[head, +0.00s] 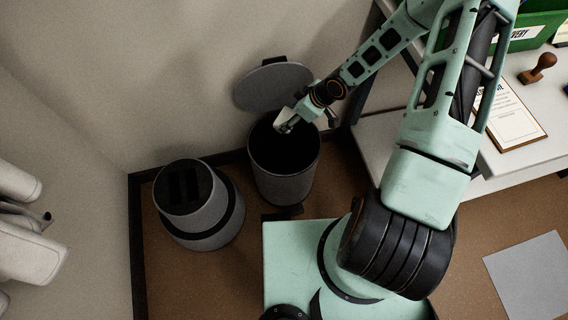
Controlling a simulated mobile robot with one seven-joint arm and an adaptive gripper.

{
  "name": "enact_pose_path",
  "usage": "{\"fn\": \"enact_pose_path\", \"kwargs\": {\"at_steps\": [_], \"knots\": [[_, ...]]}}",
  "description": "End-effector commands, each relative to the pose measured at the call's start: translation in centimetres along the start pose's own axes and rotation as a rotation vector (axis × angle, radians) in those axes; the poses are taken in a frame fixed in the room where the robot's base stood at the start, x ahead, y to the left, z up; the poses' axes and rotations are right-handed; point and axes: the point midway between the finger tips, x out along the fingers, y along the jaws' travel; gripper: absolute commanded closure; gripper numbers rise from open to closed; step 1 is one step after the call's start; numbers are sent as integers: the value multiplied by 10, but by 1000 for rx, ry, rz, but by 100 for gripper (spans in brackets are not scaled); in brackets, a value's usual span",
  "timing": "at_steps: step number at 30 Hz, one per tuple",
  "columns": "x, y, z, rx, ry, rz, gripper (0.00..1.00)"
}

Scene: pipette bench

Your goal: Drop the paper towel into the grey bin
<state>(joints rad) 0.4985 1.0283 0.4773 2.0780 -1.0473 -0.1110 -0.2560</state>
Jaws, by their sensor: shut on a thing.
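A grey bin (284,184) stands on the floor near the corner, its round lid (273,87) tipped up against the wall and its dark mouth open. My gripper (292,119) is over the far part of that mouth, pointing down and left. It is shut on a small pale thing, which looks like the paper towel (285,116). The towel's shape and lower edge are hard to make out at this size. The inside of the bin is too dark to see into.
A second grey container (198,206) with a dark slotted top stands left of the bin. A white desk (527,153) on the right holds a clipboard (508,119), a wooden stamp (538,68) and a green box (535,28). A grey sheet (529,277) lies on the brown floor.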

Motion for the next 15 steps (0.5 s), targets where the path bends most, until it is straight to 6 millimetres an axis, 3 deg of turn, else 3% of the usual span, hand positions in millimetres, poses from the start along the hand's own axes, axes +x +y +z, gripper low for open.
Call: {"fn": "enact_pose_path", "kwargs": {"at_steps": [15], "knots": [[46, 0, 26, 0, 0, 0, 71]]}}
